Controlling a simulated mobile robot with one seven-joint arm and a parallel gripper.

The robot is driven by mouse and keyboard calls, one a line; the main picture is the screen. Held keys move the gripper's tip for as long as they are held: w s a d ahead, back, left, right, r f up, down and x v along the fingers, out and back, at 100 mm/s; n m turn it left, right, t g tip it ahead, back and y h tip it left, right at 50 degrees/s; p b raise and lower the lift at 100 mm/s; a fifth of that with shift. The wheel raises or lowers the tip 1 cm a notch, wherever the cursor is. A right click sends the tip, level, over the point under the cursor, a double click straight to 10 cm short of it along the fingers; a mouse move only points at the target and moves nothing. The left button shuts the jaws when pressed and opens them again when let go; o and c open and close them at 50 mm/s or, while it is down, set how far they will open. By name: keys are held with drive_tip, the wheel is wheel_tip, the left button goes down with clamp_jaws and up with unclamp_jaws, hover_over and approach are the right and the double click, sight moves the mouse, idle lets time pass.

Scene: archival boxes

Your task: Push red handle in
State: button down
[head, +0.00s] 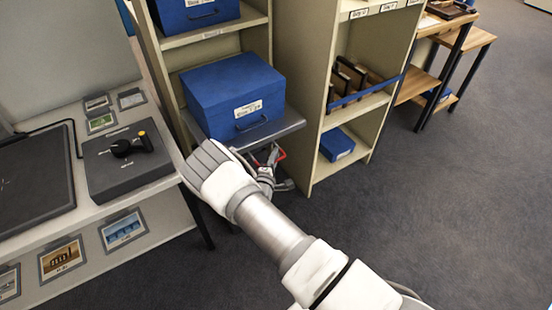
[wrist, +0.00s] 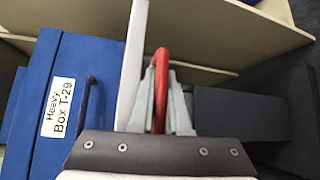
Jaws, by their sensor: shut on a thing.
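The red handle (head: 281,154) is a small red loop below the front edge of a grey pull-out shelf (head: 290,127). In the wrist view the red handle (wrist: 161,80) stands between the two grey fingers. My gripper (head: 270,160) is shut on it, and the fingers of my gripper (wrist: 161,98) also show in the wrist view. My arm crosses the lower middle of the head view and hides part of the shelf front. The handle's lower part is hidden by the gripper body.
A blue box (head: 230,95) labelled Heavy Box T-29 rests on the grey shelf. A table with a dark control box (head: 125,170) stands at left. A shelf unit with a small blue box (head: 337,144) is at right. The floor (head: 430,200) at right is clear.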

drive_tip(key=shift+w+a, duration=0.4)
drive_tip(key=shift+w, duration=0.35)
drive_tip(key=c, duration=0.9)
unclamp_jaws()
drive_tip(key=p+v, duration=0.4)
drive_tip(key=v, duration=1.3)
drive_tip(key=shift+s+a, duration=0.1)
drive_tip(key=shift+s, duration=0.15)
